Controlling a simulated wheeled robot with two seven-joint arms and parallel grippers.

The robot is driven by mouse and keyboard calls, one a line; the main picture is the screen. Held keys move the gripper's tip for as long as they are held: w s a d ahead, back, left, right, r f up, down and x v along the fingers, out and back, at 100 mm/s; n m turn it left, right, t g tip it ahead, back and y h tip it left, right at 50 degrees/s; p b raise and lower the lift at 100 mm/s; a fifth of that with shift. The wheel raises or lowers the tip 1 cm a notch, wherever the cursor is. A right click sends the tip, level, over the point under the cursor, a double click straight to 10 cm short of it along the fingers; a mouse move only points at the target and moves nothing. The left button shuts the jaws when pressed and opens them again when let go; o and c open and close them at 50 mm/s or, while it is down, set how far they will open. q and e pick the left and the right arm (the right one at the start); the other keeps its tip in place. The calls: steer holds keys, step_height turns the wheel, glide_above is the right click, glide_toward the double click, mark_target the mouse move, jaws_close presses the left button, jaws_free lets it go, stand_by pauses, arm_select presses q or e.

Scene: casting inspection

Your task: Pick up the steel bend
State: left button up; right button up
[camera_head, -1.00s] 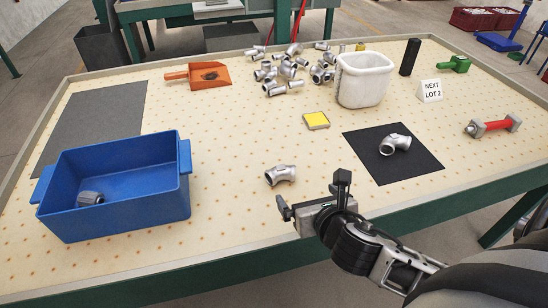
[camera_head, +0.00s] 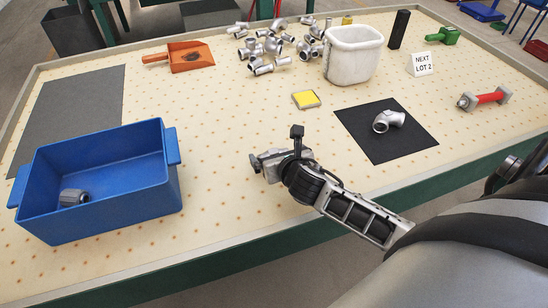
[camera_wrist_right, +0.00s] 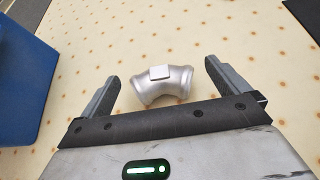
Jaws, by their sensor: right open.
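A steel bend (camera_wrist_right: 155,84) with a small pale square on its top lies on the dotted tabletop. In the right wrist view it sits between and just ahead of the two fingertips of my right gripper (camera_wrist_right: 160,90), with a gap on both sides. The gripper is open. In the head view my right gripper (camera_head: 276,148) is low over the table's front middle and largely hides this bend. Another bend-shaped silver fitting (camera_head: 388,121) lies on the black mat (camera_head: 375,150). My left gripper is not in view.
A blue bin (camera_head: 110,205) with one grey fitting (camera_head: 73,197) inside stands left. Behind are an orange scoop (camera_head: 190,55), a fitting pile (camera_head: 272,46), a white tub (camera_head: 352,60) and a yellow-topped block (camera_head: 305,99).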

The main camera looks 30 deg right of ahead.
mark_target(273, 150)
steer(key=x, duration=0.4)
steer(key=shift+a+f, duration=0.15)
steer(key=shift+f, duration=0.05)
steer(key=shift+r, duration=0.1)
steer(key=c, duration=1.1)
steer(key=shift+r, duration=0.25)
step_height(273, 150, up, 2)
steer(key=shift+r, duration=0.15)
steer(key=s+a+r, duration=0.1)
steer(key=r, duration=0.1)
steer(key=s+r+p, duration=0.1)
steer(key=s+a+r, duration=0.1)
steer(key=r, duration=0.1)
steer(key=shift+s+a+r, duration=0.25)
steer(key=shift+a+r, duration=0.1)
steer(key=s+a+r, duration=0.1)
steer(key=s+a, duration=0.1)
steer(key=s+a+r, duration=0.2)
steer(key=s, duration=0.1)
steer(key=s+a+r, duration=0.1)
steer(key=s+a, duration=0.1)
steer(key=shift+s+r, duration=0.25)
steer(key=shift+s, duration=0.05)
